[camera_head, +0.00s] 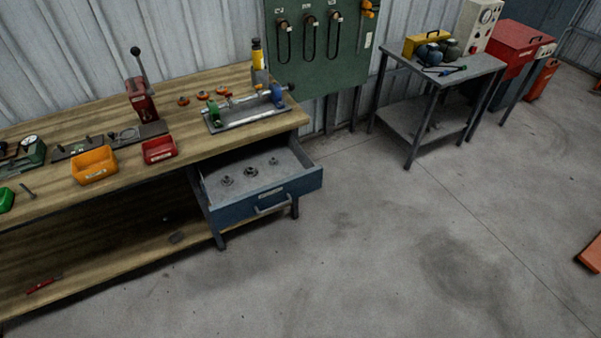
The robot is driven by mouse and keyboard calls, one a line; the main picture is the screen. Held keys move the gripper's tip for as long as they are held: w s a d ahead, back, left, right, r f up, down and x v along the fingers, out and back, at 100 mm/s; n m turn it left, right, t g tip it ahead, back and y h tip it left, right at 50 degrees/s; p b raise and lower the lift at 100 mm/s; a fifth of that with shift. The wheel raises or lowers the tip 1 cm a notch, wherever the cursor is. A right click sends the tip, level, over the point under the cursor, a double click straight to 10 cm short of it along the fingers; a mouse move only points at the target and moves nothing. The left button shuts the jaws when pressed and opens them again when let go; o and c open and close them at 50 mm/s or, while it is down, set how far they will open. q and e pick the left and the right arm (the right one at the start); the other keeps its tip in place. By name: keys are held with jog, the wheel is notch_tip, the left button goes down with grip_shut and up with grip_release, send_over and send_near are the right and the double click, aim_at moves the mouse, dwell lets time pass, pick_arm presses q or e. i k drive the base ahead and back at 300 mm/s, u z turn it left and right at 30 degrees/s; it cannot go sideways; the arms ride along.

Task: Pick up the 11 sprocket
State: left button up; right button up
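An open blue drawer (297,187) sticks out under the right end of the wooden workbench. Three small dark sprockets lie in a row on its grey floor: a left one (227,181), a middle one (251,172) and a right one (273,161). They lie apart from each other. Any numbers marking them are too small to read, so I cannot tell which is the 11 sprocket. Neither of my grippers is in view.
The workbench (225,138) carries a yellow bin (93,165), a red bin (159,150), a red lever press (141,98) and a fixture on a grey tray (245,112). A metal side table (445,80) stands at the back right. The concrete floor before the drawer is clear.

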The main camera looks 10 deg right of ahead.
aim_at(273, 160)
jog(key=z, duration=0.1)
jog(key=k, duration=0.4)
jog(key=u, duration=1.15)
jog(key=i, duration=1)
jog(key=u, duration=0.45)
jog(key=i, duration=0.85)
jog(key=z, duration=1)
jog(key=i, duration=0.8)
jog(key=z, duration=0.9)
